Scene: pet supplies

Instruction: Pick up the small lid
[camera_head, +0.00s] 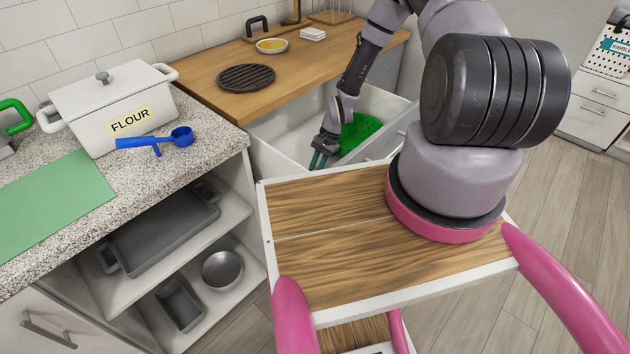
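My gripper (319,159) reaches down into an open white drawer (275,150) under the wooden counter. Its two teal fingertips show a narrow gap, with nothing visible between them. A bright green object (361,131) with a dotted surface lies in the drawer, right of the gripper and partly hidden by my arm. I cannot tell whether it is a lid. No separate small lid is clear in view. A white flour container (110,108) stands on the speckled counter at left with its own knobbed lid (104,85) on.
A blue scoop (158,140) and a green mat (50,200) lie on the speckled counter. Pans (160,230) fill the open shelves below. Floor at right is clear.

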